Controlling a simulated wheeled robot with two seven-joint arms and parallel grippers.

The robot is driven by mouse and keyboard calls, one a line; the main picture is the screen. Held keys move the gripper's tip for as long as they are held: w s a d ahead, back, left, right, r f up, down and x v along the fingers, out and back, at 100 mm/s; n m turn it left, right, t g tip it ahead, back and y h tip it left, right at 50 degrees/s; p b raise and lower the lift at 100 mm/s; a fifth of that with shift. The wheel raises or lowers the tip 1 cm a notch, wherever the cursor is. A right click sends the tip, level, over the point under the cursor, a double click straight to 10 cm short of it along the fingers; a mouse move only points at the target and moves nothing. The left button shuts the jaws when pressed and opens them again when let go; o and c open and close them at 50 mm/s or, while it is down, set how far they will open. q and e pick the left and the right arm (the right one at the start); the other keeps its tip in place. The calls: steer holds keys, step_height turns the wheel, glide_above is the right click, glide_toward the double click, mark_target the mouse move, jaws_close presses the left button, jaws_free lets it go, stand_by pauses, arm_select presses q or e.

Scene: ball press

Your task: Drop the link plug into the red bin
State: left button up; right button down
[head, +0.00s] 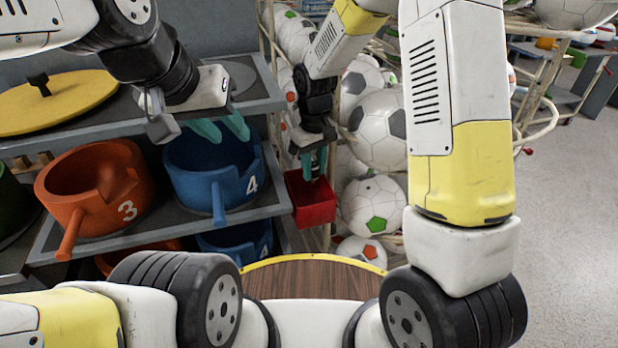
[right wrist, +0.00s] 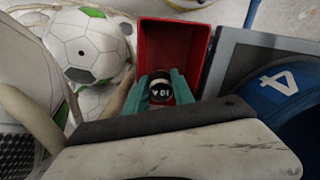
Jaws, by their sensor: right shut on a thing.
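The red bin (head: 315,214) hangs at the right end of the shelf unit. In the right wrist view, the open red bin (right wrist: 172,46) lies just beyond my fingers. My right gripper (head: 314,166) points down over the bin. Its teal fingers, also in the right wrist view (right wrist: 160,88), are shut on the link plug (right wrist: 160,90), a small dark piece with light marks. The plug is mostly hidden between the fingers in the head view. My left gripper (head: 222,128) is open and empty, above the blue pot on the shelf.
An orange pot marked 3 (head: 97,190) and a blue pot marked 4 (head: 212,175) stand on the shelf left of the bin. A yellow round lid (head: 58,102) lies on the upper shelf. A rack of footballs (head: 372,203) stands close on the bin's right.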

steer(key=shift+f, duration=1.3)
steer(key=c, duration=1)
jaws_free()
steer(key=shift+w+r, duration=0.1)
steer(key=shift+r, duration=0.05)
step_height(320, 180, up, 8)
steer(key=shift+f, duration=0.2)
steer(key=shift+a, duration=0.1)
